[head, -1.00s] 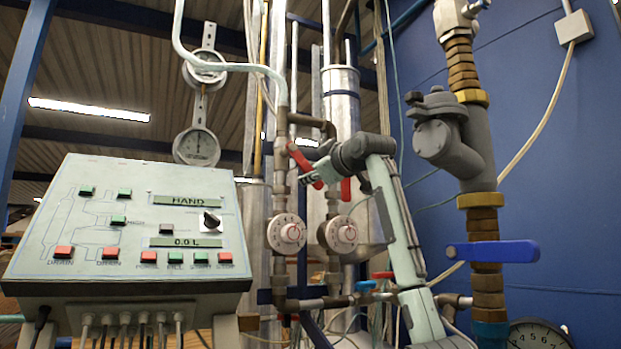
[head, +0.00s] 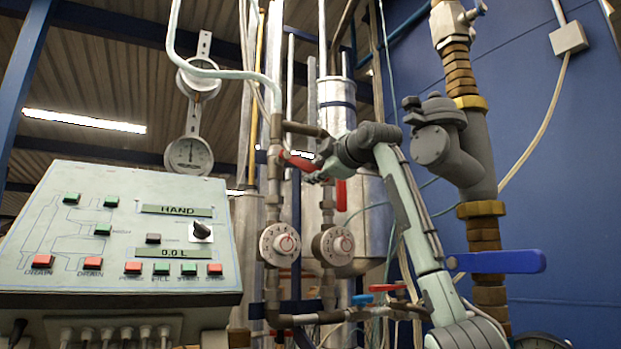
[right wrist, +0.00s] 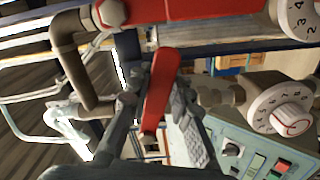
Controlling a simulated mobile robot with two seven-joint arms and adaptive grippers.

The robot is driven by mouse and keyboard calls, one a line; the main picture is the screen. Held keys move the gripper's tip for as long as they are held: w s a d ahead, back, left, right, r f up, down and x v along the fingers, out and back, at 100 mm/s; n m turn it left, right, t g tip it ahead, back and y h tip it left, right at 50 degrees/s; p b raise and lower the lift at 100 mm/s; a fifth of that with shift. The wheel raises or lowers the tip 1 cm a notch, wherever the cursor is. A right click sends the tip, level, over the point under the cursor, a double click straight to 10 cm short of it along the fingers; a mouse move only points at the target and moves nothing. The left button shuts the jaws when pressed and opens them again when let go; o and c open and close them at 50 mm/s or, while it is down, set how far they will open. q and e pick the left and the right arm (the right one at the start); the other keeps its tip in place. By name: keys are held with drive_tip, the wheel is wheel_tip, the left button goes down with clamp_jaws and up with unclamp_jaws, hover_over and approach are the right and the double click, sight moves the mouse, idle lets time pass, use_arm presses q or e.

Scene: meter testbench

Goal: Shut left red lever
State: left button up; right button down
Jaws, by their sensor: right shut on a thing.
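The left red lever (head: 298,162) sits on the left pipe above its white dial. It points right and slightly down from its pivot, near horizontal. My right gripper (head: 320,174) is at its outer end, shut on it. In the right wrist view the lever (right wrist: 161,88) runs between the two fingers of my right gripper (right wrist: 168,125). The right red lever (head: 341,194) hangs vertically beside the right pipe; it also shows large at the top of the right wrist view (right wrist: 190,10). My left gripper is not in view.
Two white dials (head: 279,244) (head: 332,245) sit below the levers. A control panel (head: 120,232) stands at the left. A thick pipe with a blue lever (head: 500,262) is at the right. Small blue and red handles (head: 386,287) sit lower down, near my right arm.

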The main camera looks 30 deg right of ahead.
drive_tip(key=shift+r, duration=0.1)
drive_tip(key=c, duration=1.3)
unclamp_jaws()
drive_tip(key=shift+c, duration=0.2)
